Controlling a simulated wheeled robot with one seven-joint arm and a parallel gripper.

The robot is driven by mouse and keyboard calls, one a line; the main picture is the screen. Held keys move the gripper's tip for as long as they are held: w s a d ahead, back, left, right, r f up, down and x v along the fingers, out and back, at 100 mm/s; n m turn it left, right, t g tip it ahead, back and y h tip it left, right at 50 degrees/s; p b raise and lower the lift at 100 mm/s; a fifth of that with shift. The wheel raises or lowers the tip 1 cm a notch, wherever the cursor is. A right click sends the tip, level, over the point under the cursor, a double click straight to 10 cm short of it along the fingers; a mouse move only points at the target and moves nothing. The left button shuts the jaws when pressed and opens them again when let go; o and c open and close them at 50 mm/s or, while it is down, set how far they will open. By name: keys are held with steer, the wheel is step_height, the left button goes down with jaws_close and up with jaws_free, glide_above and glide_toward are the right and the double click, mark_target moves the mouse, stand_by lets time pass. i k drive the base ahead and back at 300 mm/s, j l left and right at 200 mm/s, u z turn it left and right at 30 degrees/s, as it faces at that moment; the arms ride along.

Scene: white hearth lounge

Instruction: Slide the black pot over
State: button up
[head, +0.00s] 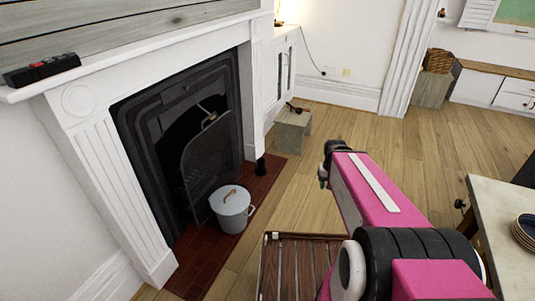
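A light grey lidded pot (233,212) with a tan handle on its lid stands upright on the red tile hearth, in front of the fireplace. It is grey, not black. A small dark upright object (261,166) stands further back near the hearth's edge; I cannot tell if it is a pot. My pink arm reaches in from the bottom right. A dark part at its far end is right of the hearth, apart from both objects. My gripper's fingers cannot be made out there, and nothing held is visible.
A dark metal fire screen (205,160) stands behind the grey pot. A slatted wooden piece (300,265) lies below my arm. A small grey stool (292,130) stands beyond the hearth. A table (495,220) with stacked plates (525,230) is at right. Wood floor (430,150) is open beyond my arm.

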mark_target(261, 171)
steer(key=i+l, duration=0.2)
steer(key=i, duration=0.25)
steer(key=i+l, duration=0.2)
steer(key=i, duration=0.25)
steer(key=i+l, duration=0.15)
steer(key=i, duration=0.3)
steer(key=i+l, duration=0.2)
steer(key=i, duration=0.25)
steer(key=i+l, duration=0.2)
steer(key=i, duration=0.25)
steer(key=i+l+u, duration=0.1)
steer(key=i+u, duration=0.1)
steer(key=u, duration=1)
